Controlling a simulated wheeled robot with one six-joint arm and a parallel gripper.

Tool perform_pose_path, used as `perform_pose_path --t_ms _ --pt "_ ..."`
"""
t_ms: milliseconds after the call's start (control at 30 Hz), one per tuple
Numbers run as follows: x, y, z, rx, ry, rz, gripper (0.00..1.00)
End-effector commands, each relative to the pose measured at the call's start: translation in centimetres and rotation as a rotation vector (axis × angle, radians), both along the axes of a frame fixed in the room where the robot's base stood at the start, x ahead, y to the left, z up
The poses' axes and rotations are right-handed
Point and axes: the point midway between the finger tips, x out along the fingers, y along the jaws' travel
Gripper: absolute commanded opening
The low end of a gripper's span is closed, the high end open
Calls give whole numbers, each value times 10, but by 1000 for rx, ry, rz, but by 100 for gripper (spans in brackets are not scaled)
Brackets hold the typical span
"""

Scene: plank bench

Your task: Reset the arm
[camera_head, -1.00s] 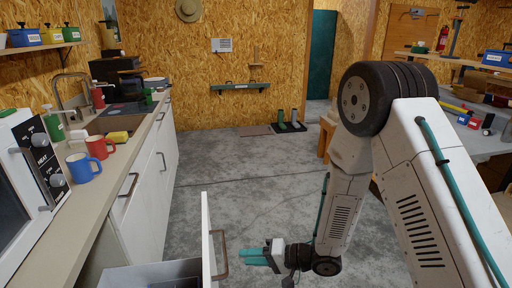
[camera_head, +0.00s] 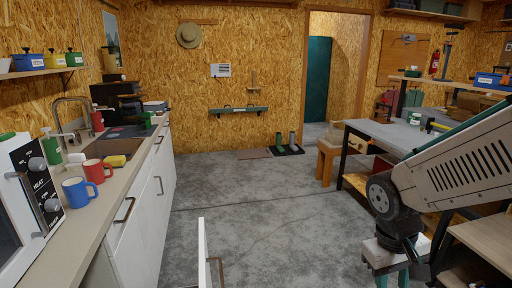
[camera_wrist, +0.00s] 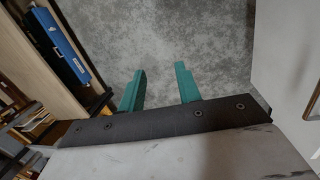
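My gripper (camera_wrist: 160,88) shows in the wrist view with its two teal fingers apart and only grey floor between them. In the head view my gripper (camera_head: 393,282) hangs low at the lower right, pointing down, its fingertips cut off by the bottom edge. My arm is folded at the right side of the head view, in front of the workbench. Nothing is held.
The counter (camera_head: 85,215) on the left holds a blue mug (camera_head: 80,191) and a red mug (camera_head: 97,171). A workbench (camera_head: 385,133) stands at right. The middle floor (camera_head: 255,195) is clear.

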Motion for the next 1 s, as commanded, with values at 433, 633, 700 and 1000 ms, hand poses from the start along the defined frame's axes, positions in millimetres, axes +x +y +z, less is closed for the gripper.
perform_pose_path --t_ms 433,633,700,1000 --pt "-102 7 99 170 -109 -98 34" --pt "-108 4 113 171 -188 -109 34" --pt "-108 3 114 171 -193 -112 34" --pt "-107 3 113 170 -192 -114 34"
